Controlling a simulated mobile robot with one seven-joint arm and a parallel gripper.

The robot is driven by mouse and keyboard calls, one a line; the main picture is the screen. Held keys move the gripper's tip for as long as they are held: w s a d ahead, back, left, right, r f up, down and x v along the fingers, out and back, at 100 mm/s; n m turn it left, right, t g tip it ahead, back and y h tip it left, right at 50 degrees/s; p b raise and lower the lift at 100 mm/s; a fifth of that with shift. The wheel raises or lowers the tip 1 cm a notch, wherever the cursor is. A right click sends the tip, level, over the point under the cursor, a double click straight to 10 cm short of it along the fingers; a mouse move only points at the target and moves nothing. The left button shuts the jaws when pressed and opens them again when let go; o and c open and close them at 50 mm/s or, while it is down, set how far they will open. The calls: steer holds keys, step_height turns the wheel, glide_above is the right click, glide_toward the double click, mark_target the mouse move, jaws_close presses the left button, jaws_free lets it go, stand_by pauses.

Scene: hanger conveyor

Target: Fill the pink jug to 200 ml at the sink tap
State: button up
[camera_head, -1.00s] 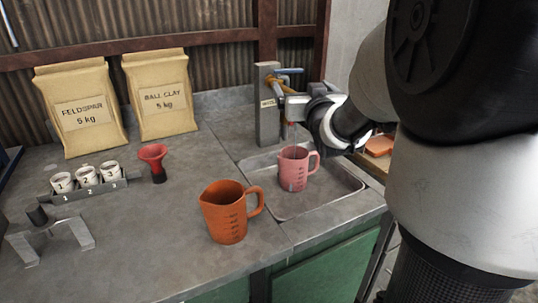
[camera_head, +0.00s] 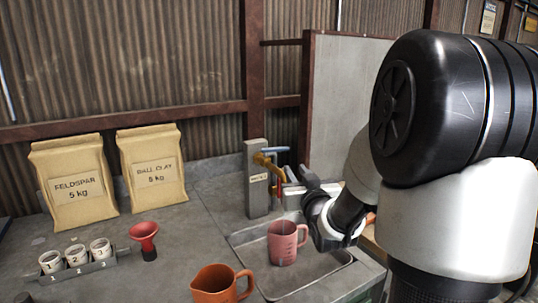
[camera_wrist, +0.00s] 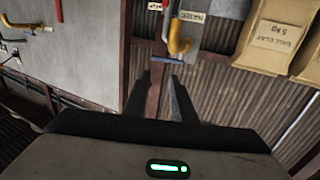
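The pink jug (camera_head: 284,243) stands upright in the sink basin (camera_head: 318,284), below the tap. Its water level cannot be read, and I can make out no clear stream. The tap has a brass spout (camera_head: 263,161) and a blue lever (camera_head: 279,149) on a grey post (camera_head: 257,180). In the wrist view the brass spout (camera_wrist: 180,38) and blue lever (camera_wrist: 168,60) lie just beyond my gripper (camera_wrist: 163,82). Its two dark fingers are near each other, but whether they are shut is unclear. Contact with the lever cannot be told. The head view partly hides the fingers.
An orange jug (camera_head: 220,285) stands on the counter in front, cut by the frame. A red funnel (camera_head: 144,238), a rack of numbered cups (camera_head: 78,272) and two bags, feldspar (camera_head: 75,185) and ball clay (camera_head: 152,168), are to the left. My arm fills the right.

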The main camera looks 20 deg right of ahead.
mark_target(283, 150)
steer(key=shift+s+d+r, duration=0.15)
steer(key=shift+d, duration=0.05)
steer(key=c, duration=0.4)
jaws_close()
steer(key=w, duration=0.4)
steer(key=w+d, duration=0.1)
steer(key=w, duration=0.4)
steer(key=w+d, duration=0.1)
steer(key=w, duration=0.3)
steer(key=shift+w+d, duration=0.15)
steer(key=shift+w, duration=0.2)
steer(key=shift+f, duration=0.2)
